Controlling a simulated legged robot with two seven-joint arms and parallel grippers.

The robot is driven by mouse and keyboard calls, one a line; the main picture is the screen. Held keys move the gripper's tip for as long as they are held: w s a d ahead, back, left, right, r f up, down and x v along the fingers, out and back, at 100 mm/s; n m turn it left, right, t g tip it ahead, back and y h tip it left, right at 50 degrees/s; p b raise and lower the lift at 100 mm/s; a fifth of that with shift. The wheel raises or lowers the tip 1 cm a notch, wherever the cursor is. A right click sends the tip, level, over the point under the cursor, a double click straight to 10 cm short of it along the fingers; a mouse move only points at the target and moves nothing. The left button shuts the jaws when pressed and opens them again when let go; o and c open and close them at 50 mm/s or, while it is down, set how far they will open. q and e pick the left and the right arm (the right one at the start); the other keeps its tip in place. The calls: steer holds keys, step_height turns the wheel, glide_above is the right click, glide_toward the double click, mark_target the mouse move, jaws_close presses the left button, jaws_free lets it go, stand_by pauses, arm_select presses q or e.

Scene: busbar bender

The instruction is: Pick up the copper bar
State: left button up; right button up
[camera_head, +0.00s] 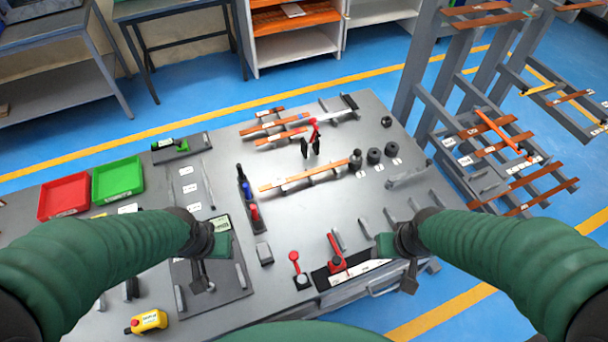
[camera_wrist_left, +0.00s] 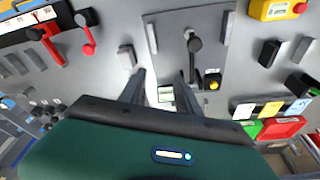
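Several copper bars lie on the grey workbench (camera_head: 225,190). A long copper bar (camera_head: 300,180) lies near the middle, beside dark round dies. My left gripper (camera_head: 200,282) is over the near left part of the bench, well away from the bars. In the left wrist view its two fingers (camera_wrist_left: 160,76) stand apart with nothing between them. My right gripper (camera_head: 409,280) is at the bench's near right edge, away from the bars; its finger gap is not clear.
A red bin (camera_head: 64,196) and a green bin (camera_head: 118,180) stand at the left. Red-handled levers (camera_head: 335,255), upright tools (camera_head: 247,196) and a yellow button box (camera_head: 147,322) stand on the bench. A rack with copper bars (camera_head: 488,128) stands right.

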mark_target(283, 181)
arm_select(q)
steer(key=shift+o, duration=0.4)
